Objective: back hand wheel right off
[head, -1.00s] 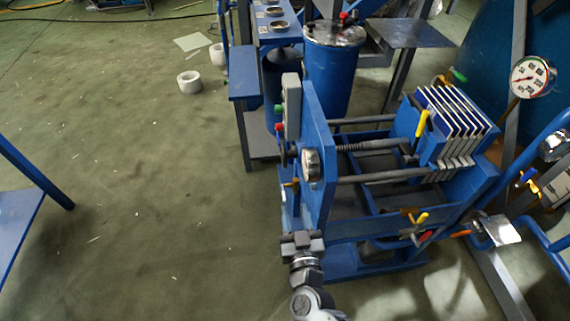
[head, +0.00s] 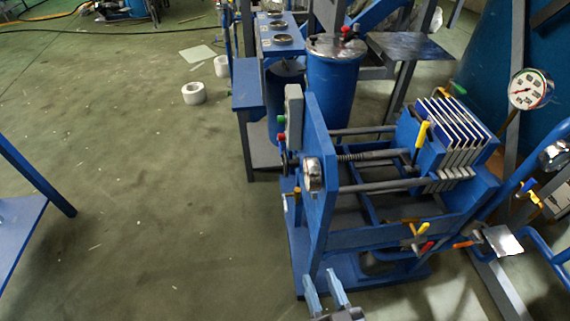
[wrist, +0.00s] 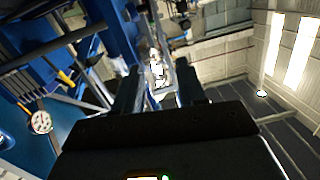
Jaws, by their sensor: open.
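The blue filter press frame (head: 320,145) stands right of centre in the head view. A dark hand wheel (head: 285,163) shows nearly edge-on at the left side of its front plate, partly hidden by the plate and small fittings. My gripper (head: 324,278) is at the bottom of the head view, in front of and below the wheel and clear of it. Its two fingers are apart, with nothing between them. In the wrist view my gripper (wrist: 160,85) also shows open; I cannot make out the wheel there.
A grey control box (head: 293,110) with coloured buttons stands above the wheel. A round metal gauge (head: 313,174) sits on the front plate. The white filter plates (head: 455,125) are at the right. A blue table (head: 20,235) is at the far left; the floor between is open.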

